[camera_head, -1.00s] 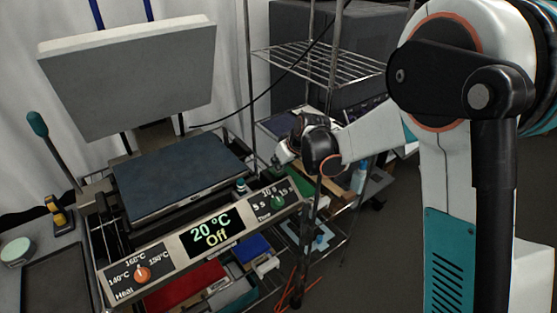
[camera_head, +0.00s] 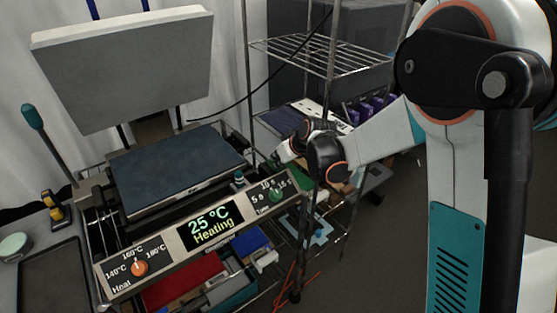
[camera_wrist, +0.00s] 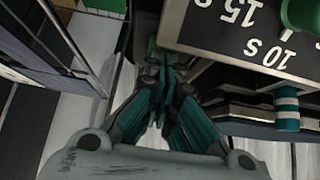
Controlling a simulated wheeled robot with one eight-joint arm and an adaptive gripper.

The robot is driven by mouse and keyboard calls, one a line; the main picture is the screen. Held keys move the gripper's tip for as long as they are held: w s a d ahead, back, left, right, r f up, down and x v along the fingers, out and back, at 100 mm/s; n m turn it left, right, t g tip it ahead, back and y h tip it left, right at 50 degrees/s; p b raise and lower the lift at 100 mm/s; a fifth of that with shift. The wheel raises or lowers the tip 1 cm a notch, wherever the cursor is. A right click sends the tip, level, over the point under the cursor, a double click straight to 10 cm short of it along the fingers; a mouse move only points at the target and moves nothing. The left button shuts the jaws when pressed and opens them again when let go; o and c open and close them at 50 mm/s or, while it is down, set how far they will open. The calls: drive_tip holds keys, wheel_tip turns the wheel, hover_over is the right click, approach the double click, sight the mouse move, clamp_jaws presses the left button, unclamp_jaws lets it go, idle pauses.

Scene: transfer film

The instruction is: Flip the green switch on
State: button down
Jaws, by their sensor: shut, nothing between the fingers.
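The heat press control panel (camera_head: 160,254) carries a display (camera_head: 212,224) reading "25 °C Heating". A small green switch-like piece with a pale band (camera_head: 239,178) stands behind the panel's right part; it also appears as a green and white banded cylinder in the wrist view (camera_wrist: 287,108). I cannot tell its on or off position by its shape. A green timer knob (camera_head: 276,195) sits on the panel's right end and shows partly in the wrist view (camera_wrist: 302,14). My gripper (camera_wrist: 163,62) is shut and empty, beside the panel's end and apart from the banded piece. It shows small in the head view (camera_head: 280,158).
The press's dark lower plate (camera_head: 180,170) lies under its raised upper plate (camera_head: 125,65). An orange heat knob (camera_head: 139,268) is on the panel's left. A wire shelf rack (camera_head: 320,55) stands close behind my gripper. A red box (camera_head: 182,280) lies below the panel.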

drive_tip(key=shift+w+a+r, duration=0.2)
drive_tip(key=shift+w+a, duration=0.25)
drive_tip(key=shift+w, duration=0.1)
drive_tip(key=shift+r+p, duration=0.3)
drive_tip(key=r+p, duration=0.1)
drive_tip(key=r, duration=0.1)
drive_tip(key=r+p, duration=0.1)
drive_tip(key=r, duration=0.1)
drive_tip(key=shift+s+d+r+p, duration=0.1)
drive_tip(key=shift+s+d+p, duration=0.1)
drive_tip(key=shift+s+p, duration=0.15)
drive_tip(key=s+d+r+p, duration=0.2)
drive_tip(key=s+d+r, duration=0.2)
drive_tip(key=s+d, duration=0.1)
drive_tip(key=shift+s+r, duration=0.35)
drive_tip(key=shift+s, duration=0.45)
